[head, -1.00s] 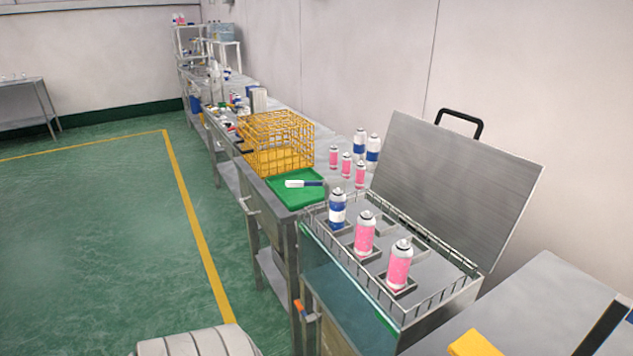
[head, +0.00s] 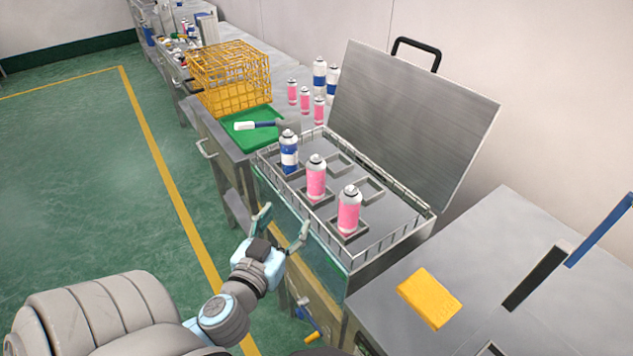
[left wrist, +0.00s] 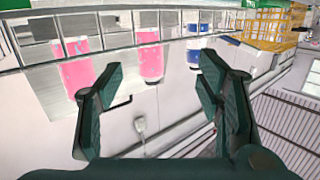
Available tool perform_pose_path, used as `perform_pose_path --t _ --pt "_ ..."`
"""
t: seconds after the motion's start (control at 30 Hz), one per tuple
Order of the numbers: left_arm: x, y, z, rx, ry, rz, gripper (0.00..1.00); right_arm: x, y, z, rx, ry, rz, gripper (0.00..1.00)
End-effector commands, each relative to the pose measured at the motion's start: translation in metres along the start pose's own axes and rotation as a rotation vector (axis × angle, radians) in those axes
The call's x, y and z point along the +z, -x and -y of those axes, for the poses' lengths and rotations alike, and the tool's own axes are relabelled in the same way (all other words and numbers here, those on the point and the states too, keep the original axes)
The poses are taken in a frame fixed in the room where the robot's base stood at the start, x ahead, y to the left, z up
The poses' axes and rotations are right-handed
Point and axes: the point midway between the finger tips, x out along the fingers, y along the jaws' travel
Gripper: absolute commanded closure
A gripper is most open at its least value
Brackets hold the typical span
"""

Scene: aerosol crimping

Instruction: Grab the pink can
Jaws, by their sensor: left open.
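Two pink cans with white tops stand upright in slots of the metal bath's tray (head: 385,243), the nearer pink can (head: 349,212) and the middle pink can (head: 316,180). A blue-and-white can (head: 289,154) stands behind them in the same row. My left gripper (head: 284,226) is open and empty, in front of the bath's glass side and left of the pink cans, touching none. In the left wrist view its spread fingers (left wrist: 160,88) have the pink cans (left wrist: 80,70) (left wrist: 150,57) and the blue-and-white can (left wrist: 194,48) beyond them. My right gripper is out of view.
A wire rail (head: 372,254) edges the bath, and its raised lid (head: 412,130) stands behind. A green tray (head: 255,140) and yellow basket (head: 230,85) sit on the far table, near more cans (head: 304,100). A yellow block (head: 430,297) lies on the near-right counter.

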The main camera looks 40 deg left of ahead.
Motion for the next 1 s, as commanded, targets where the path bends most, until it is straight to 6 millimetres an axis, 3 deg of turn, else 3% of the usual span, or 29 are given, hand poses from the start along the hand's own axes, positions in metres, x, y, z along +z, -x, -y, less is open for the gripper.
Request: perform_pose_path --t 0.03,0.1,0.33,0.57,0.73,0.83,1.0 --pt "-0.015 -0.001 -0.005 0.023 0.017 -0.043 0.40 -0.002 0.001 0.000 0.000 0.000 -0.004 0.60" --pt "-0.027 -0.009 -0.008 0.037 0.031 -0.074 0.40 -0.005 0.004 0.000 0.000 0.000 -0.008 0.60" --pt "-0.033 -0.068 -0.011 0.039 0.034 -0.075 0.40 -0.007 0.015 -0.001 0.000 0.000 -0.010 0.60" --pt "-0.035 -0.098 -0.014 0.040 0.035 -0.072 0.40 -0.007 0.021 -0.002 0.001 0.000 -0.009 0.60" --pt "-0.041 -0.130 -0.018 0.040 0.034 -0.072 0.40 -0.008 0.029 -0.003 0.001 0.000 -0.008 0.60" --pt "-0.040 -0.140 -0.018 0.042 0.035 -0.071 0.40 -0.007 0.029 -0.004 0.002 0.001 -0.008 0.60" --pt "-0.039 -0.141 -0.018 0.042 0.034 -0.070 0.40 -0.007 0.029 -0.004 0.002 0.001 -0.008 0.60"
